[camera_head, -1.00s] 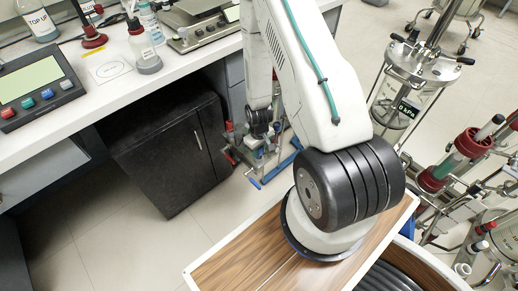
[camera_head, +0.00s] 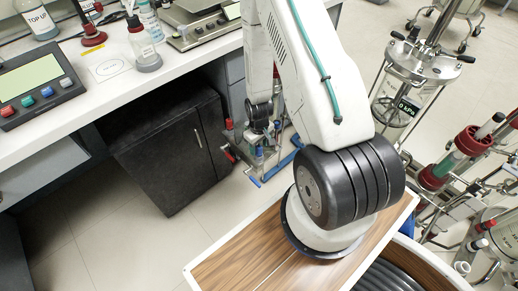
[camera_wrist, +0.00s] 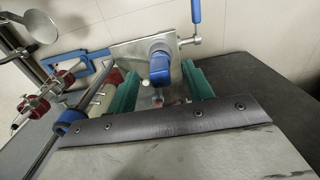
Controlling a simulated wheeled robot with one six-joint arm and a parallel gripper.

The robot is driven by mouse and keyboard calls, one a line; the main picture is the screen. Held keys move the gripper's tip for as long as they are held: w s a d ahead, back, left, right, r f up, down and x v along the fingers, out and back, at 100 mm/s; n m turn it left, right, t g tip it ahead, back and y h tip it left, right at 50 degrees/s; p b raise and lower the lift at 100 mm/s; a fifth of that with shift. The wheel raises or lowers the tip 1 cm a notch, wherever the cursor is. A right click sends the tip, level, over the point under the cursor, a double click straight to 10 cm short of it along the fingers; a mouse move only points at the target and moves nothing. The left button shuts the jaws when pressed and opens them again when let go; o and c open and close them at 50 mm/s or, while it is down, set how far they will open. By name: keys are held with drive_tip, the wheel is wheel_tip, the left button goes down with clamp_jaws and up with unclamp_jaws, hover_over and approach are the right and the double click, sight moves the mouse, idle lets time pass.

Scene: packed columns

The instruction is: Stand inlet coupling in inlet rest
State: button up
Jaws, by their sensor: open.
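In the wrist view my gripper (camera_wrist: 163,88) is open, with its two green fingers apart. A blue-capped part (camera_wrist: 159,66) shows between and just beyond the fingers; I cannot tell whether they touch it. It appears to be on a metal plate (camera_wrist: 125,53) with a blue-handled lever beside it. I cannot tell for sure whether this part is the inlet coupling. In the head view the far end of my arm reaches down at a small stand (camera_head: 256,165) with red and blue fittings, beside the black cabinet. The inlet rest cannot be made out.
Red clamps on rods (camera_wrist: 45,95) stand left of the fingers in the wrist view. A black cabinet (camera_head: 172,148) is close beside the stand, under the white bench (camera_head: 125,85). Glassware on metal frames (camera_head: 445,170) crowds the right. Floor is open in front of the cabinet.

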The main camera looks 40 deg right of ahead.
wheel_tip(320, 180, up, 5)
drive_tip(key=shift+r, duration=0.1)
idle(0.7)
drive_tip(key=s+a+r, duration=0.4)
drive_tip(key=s+r, duration=0.2)
drive_tip(key=r, duration=0.9)
drive_tip(key=s+a+r+t, duration=0.1)
drive_tip(key=s+a+r, duration=0.4)
drive_tip(key=r, duration=1)
drive_tip(key=s+a+r, duration=0.5)
drive_tip(key=s+r, duration=0.3)
drive_tip(key=r, duration=0.7)
drive_tip(key=shift+s+a+r, duration=0.2)
drive_tip(key=shift+s+a, duration=0.05)
